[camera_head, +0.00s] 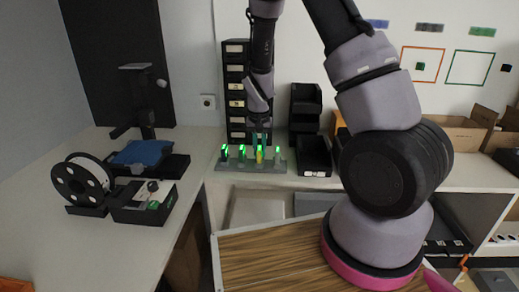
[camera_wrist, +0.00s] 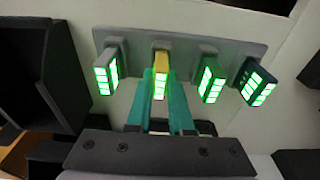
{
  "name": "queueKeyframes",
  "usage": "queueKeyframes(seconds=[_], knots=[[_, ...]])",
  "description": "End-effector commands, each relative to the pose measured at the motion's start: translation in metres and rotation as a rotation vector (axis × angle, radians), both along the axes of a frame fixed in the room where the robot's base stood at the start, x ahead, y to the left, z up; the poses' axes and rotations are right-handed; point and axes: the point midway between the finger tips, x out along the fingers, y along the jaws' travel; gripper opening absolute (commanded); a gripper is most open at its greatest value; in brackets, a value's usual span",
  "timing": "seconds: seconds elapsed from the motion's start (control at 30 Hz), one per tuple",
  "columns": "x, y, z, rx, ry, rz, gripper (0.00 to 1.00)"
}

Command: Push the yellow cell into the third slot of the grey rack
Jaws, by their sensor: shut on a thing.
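The grey rack (camera_head: 234,166) stands on the back counter and also shows in the wrist view (camera_wrist: 184,46). The yellow cell (camera_head: 259,156) is upright in the third position from the left in the head view; in the wrist view the yellow cell (camera_wrist: 161,62) is second from the left. Its lit face is green. My gripper (camera_head: 260,143) comes down from above, and its teal fingers (camera_wrist: 163,88) are shut on the yellow cell. The cell's base meets the rack, but its exact depth in the slot is hard to tell.
A black cell (camera_head: 224,152), a green cell (camera_head: 242,153) and a grey cell (camera_head: 277,156) stand in the rack, all with green lights. Black drawers (camera_head: 236,82) rise behind it and a black bin (camera_head: 314,155) stands to its right.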

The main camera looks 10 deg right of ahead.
Motion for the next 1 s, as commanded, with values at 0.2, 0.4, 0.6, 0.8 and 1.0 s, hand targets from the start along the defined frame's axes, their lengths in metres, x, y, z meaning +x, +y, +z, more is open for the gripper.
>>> queueKeyframes(seconds=[0.2,0.4,0.6,0.8,1.0], knots=[[0.0,0.0,0.0,0.0,0.0,0.0,0.54],[0.0,0.0,0.0,0.0,0.0,0.001,0.54],[-0.001,0.001,0.011,0.0,-0.002,0.003,0.54],[-0.005,0.003,0.05,0.002,-0.005,0.001,0.54],[-0.01,0.004,0.087,0.002,-0.003,0.0,0.54]])
